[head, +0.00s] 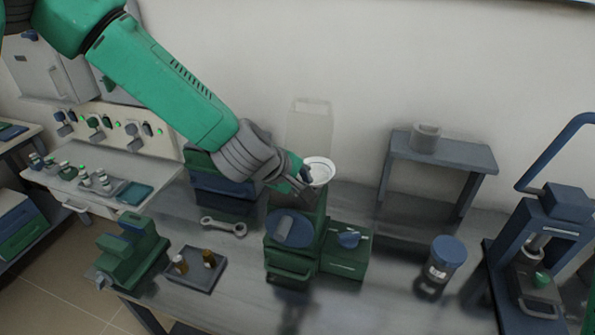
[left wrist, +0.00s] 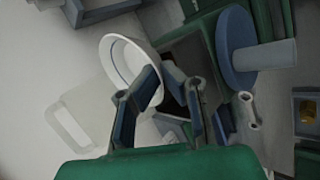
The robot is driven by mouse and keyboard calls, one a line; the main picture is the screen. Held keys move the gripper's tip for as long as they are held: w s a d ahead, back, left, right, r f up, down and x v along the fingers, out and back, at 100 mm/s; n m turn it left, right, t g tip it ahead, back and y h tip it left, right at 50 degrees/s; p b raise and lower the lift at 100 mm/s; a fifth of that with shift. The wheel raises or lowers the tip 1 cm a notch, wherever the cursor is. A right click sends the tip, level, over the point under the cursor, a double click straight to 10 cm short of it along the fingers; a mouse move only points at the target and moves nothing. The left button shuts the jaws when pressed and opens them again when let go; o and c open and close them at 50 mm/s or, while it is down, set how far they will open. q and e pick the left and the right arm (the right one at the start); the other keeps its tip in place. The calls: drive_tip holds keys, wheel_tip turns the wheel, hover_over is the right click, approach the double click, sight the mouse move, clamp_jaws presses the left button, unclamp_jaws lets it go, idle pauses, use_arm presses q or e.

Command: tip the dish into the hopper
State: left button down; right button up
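My left gripper (head: 300,188) reaches in from the left over the green machine with a blue wheel (head: 290,228). Its fingers (left wrist: 165,88) are closed on the rim of a white dish (head: 319,171), one finger inside the rim. The dish shows a thin dark line around it in the left wrist view (left wrist: 118,62). It is above the back of the machine; its contents cannot be made out. A dark square opening (left wrist: 180,92), apparently the hopper mouth, shows beside the fingers, partly hidden by them. My right gripper is not in view.
A clear upright panel (head: 309,122) stands behind the machine. A grey stand (head: 445,152), a blue-lidded jar (head: 445,262) and a press (head: 540,240) are farther right.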

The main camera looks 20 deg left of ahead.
use_arm(q)
drive_tip(key=shift+d, duration=0.2)
drive_tip(key=shift+a+r+p, duration=0.2)
drive_tip(key=shift+r+p, duration=0.15)
drive_tip(key=shift+r, duration=1.45)
drive_tip(key=shift+d+r, duration=0.1)
drive_tip(key=shift+r, duration=0.55)
